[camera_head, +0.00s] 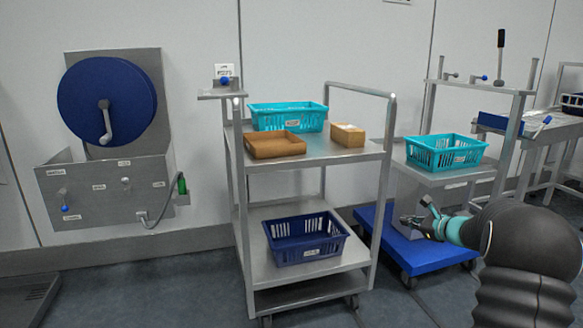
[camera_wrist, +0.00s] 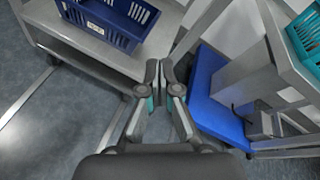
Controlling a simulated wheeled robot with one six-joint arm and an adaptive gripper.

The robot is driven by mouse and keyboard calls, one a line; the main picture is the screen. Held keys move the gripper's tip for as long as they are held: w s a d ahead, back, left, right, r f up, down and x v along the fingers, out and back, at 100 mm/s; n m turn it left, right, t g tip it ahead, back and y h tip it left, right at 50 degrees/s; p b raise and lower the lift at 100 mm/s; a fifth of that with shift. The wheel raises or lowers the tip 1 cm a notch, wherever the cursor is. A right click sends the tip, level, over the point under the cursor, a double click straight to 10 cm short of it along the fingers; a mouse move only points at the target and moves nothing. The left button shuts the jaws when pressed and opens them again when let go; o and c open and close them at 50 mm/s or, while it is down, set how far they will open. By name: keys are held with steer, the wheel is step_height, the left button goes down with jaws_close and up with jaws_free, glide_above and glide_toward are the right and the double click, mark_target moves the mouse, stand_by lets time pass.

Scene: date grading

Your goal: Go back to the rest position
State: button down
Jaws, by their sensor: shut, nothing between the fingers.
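My gripper (camera_head: 411,220) shows at the lower right in the head view, at the end of my dark arm. It is in front of the blue platform and to the right of the steel cart. In the wrist view my gripper (camera_wrist: 161,72) has its fingertips close together with nothing between them. It hangs over the gap between the steel cart's lower shelf and the blue platform, apart from both as far as I can tell.
The steel cart (camera_head: 340,149) bears a teal crate (camera_head: 300,117), brown tray (camera_head: 275,145) and cardboard box (camera_head: 348,135), with a navy crate (camera_head: 305,250) below. Another teal crate (camera_head: 446,151) stands above the blue platform (camera_head: 375,221). A blue wheel (camera_head: 75,95) is on the left wall unit.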

steer(key=s+a+f+n+g+h+p, duration=0.1)
steer(key=s+a+n+g, duration=0.3)
steer(key=s+a+n, duration=0.5)
steer(key=s+a+f+n+g, duration=0.1)
steer(key=s+a+n+g, duration=0.3)
steer(key=s, duration=0.9)
steer(key=s+a+r+n+h+p, duration=0.1)
steer(key=s+a+r+n, duration=0.1)
steer(key=s, duration=0.6)
steer(key=s+a+r+n+h+p, duration=0.1)
steer(key=s+a+r+n+h, duration=0.1)
steer(key=s+n, duration=0.4)
steer(key=s+a+r+n+h, duration=0.2)
steer(key=s+a+r+n, duration=0.1)
steer(key=s, duration=0.9)
step_height(320, 180, up, 3)
steer(key=shift+a+f+n+t+p, duration=0.2)
steer(key=shift+a+n+t+p, duration=0.2)
steer(key=shift+n, duration=0.2)
steer(key=shift+w, duration=0.15)
